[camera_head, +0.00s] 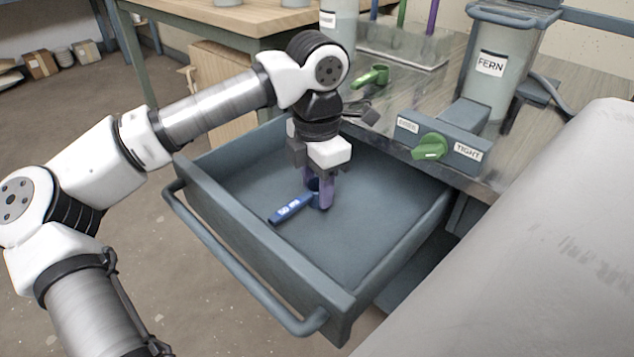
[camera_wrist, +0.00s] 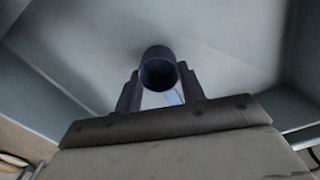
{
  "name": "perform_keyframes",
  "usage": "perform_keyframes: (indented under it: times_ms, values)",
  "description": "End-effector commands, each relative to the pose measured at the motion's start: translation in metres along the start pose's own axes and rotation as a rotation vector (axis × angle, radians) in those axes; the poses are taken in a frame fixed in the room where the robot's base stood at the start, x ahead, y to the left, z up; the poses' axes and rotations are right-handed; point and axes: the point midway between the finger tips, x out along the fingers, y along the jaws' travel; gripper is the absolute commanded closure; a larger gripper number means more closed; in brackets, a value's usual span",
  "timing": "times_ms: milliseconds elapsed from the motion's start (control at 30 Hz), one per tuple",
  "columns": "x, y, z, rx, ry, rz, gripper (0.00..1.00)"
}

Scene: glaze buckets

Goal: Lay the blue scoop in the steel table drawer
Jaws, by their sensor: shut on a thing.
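The blue scoop (camera_head: 291,209) is inside the open steel table drawer (camera_head: 385,235), at or just above its floor; I cannot tell if it touches. Its handle with white lettering points to the lower left. My gripper (camera_head: 320,195) points straight down into the drawer, its purple fingers shut on the scoop's cup. In the wrist view the round cup of the scoop (camera_wrist: 158,72) sits between the fingertips of my gripper (camera_wrist: 160,82), with its dark opening towards the camera. The handle is mostly hidden there.
The drawer is otherwise empty, with a bar handle (camera_head: 235,270) along its front. A block with a green knob (camera_head: 430,147) is on the worktop edge beside the drawer. A bucket labelled FERN (camera_head: 490,85) and a green scoop (camera_head: 371,76) stand further back.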

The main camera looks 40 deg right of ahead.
Motion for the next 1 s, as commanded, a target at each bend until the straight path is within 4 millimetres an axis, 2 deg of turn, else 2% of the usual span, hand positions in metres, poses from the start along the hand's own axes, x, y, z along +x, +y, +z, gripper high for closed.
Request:
perform_keyframes:
  times_ms: [367,400,567,867,1000]
  values:
    - [0.006,0.000,0.000,0.000,-0.001,0.001,0.84]
    - [0.006,0.000,0.000,0.000,-0.001,0.001,0.59]
    - [0.006,0.000,0.000,0.000,-0.001,0.001,0.39]
    - [0.004,0.000,0.000,0.000,-0.001,0.001,0.39]
    - [-0.011,0.001,0.000,-0.002,-0.001,0.003,0.39]
